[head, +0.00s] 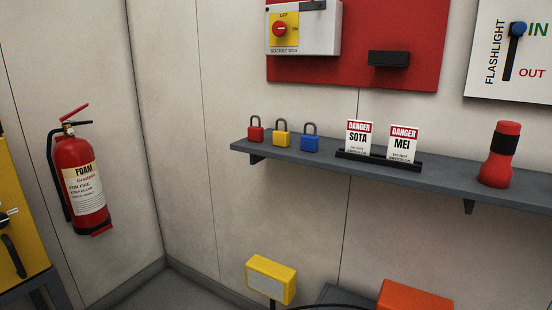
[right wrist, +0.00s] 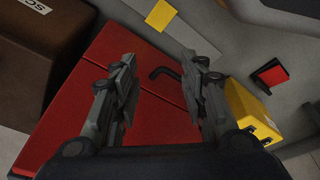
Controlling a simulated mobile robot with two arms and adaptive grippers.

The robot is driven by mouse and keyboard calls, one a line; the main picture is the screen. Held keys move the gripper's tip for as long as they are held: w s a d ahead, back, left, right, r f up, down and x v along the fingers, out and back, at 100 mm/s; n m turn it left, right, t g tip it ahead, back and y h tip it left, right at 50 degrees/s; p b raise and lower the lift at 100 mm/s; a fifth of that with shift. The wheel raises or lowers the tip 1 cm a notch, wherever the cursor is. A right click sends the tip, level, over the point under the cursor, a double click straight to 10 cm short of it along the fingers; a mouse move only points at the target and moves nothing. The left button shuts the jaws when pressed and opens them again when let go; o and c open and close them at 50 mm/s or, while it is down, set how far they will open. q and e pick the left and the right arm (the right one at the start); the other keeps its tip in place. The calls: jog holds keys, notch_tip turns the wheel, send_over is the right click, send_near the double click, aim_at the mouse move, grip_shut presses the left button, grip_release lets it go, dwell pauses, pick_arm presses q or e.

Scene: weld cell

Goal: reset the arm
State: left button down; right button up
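My right gripper (right wrist: 160,95) shows in the right wrist view with its two fingers spread apart and nothing between them. It is above a red surface (right wrist: 105,60), and I cannot tell its height over it. A dark bent handle or bar (right wrist: 165,73) lies beyond the fingertips, near the right finger. Neither gripper shows in the head view. My left gripper is in no frame. No separate arm to be reset is recognisable in these views.
A grey shelf (head: 465,186) holds red (head: 255,134), yellow (head: 281,139) and blue (head: 310,143) padlocks, danger tags (head: 402,145) and a red flashlight (head: 500,155). A socket box (head: 318,38) is above. A fire extinguisher (head: 80,180) hangs left. A yellow lamp (head: 271,280) stands below.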

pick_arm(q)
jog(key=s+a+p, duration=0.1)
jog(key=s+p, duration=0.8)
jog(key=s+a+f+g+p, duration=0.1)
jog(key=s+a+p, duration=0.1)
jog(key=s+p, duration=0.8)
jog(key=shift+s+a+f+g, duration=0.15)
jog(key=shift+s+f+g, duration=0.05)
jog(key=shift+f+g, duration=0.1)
pick_arm(e)
jog(key=s+d, duration=0.1)
jog(key=s, duration=0.8)
jog(key=s+d+f+g, duration=0.1)
jog(key=s+d, duration=0.1)
jog(key=s, duration=0.8)
jog(key=shift+s+d+f+g, duration=0.15)
jog(key=shift+s+f+g, duration=0.05)
jog(key=shift+f+g, duration=0.1)
